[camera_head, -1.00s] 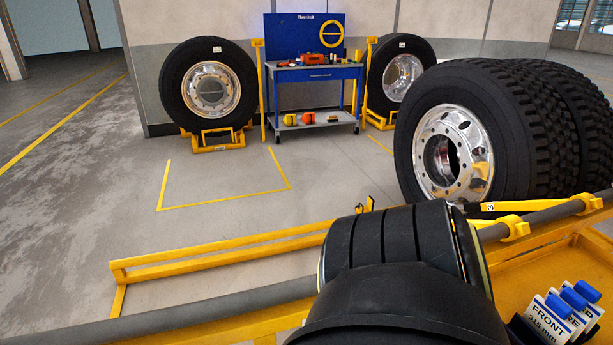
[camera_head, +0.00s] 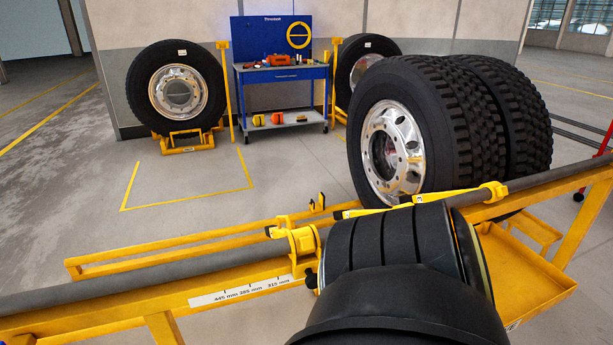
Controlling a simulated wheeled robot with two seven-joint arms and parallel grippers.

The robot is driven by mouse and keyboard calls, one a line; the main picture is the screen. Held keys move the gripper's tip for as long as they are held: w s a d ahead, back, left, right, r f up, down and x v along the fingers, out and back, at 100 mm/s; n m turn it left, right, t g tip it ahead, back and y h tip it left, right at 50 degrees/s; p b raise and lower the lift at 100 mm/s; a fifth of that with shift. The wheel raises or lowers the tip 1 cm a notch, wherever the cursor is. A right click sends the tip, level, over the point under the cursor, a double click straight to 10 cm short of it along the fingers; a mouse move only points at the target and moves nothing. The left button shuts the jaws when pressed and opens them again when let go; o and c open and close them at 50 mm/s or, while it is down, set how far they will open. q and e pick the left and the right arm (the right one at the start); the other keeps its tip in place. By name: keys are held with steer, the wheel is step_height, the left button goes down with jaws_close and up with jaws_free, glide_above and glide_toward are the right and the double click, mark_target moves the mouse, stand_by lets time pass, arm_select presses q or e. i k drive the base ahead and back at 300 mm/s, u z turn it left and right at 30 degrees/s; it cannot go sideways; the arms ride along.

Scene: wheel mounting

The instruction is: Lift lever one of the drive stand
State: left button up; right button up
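The yellow drive stand (camera_head: 130,308) crosses the foreground with a grey roller bar (camera_head: 130,275) along it. A yellow lever (camera_head: 375,210) lies low along the bar, right of the middle, running toward a yellow collar (camera_head: 493,191). Another yellow bracket (camera_head: 303,240) sits on the bar just left of the black part of mine. Number tags are too small to read, so I cannot tell which is lever one. A black ribbed part of mine hides the middle of the stand. Neither gripper is in view.
A dual truck wheel (camera_head: 397,150) stands behind the stand at the right. Two more wheels (camera_head: 178,90) (camera_head: 360,70) flank a blue workbench (camera_head: 280,75) by the wall. A yellow tray (camera_head: 530,265) is at the lower right. Floor at the left is clear.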

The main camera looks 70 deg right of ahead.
mark_target(281, 234)
steer(key=z, duration=1.65)
